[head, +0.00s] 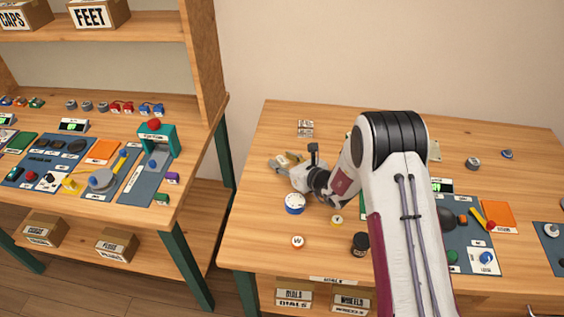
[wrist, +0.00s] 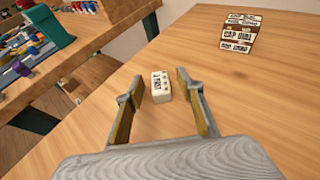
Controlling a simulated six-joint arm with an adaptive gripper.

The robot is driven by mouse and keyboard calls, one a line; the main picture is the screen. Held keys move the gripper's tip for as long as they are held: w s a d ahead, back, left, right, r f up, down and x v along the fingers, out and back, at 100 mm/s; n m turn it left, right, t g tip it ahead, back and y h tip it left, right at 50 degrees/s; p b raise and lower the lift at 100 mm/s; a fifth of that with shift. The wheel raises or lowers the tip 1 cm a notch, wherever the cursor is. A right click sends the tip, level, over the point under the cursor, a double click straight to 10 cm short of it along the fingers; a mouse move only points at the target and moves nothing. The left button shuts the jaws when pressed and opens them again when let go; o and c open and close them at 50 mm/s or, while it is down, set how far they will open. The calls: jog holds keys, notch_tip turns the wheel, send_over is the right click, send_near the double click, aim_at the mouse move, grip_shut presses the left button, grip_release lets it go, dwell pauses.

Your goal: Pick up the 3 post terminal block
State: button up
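A small white block (wrist: 161,86) with dark lettering lies on the wooden table in the wrist view; it seems to be the 3 post terminal block, though its label is too small to read surely. My gripper (wrist: 161,80) is open, with one finger on each side of the block and a visible gap on both sides. In the head view my gripper (head: 284,161) is low over the left part of the table. The block cannot be made out clearly there.
A printed card or stack of labels (wrist: 240,30) lies beyond the block. A blue-and-white round dial (head: 294,203), a W-marked cap (head: 298,242) and a dark jar (head: 360,243) stand nearer the front. A shelf bench (head: 190,190) stands to the left across a gap.

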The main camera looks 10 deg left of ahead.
aim_at(284, 161)
dwell(0.3)
jog(key=c, duration=1)
jog(key=shift+r, duration=0.1)
jog(key=shift+r, duration=4.9)
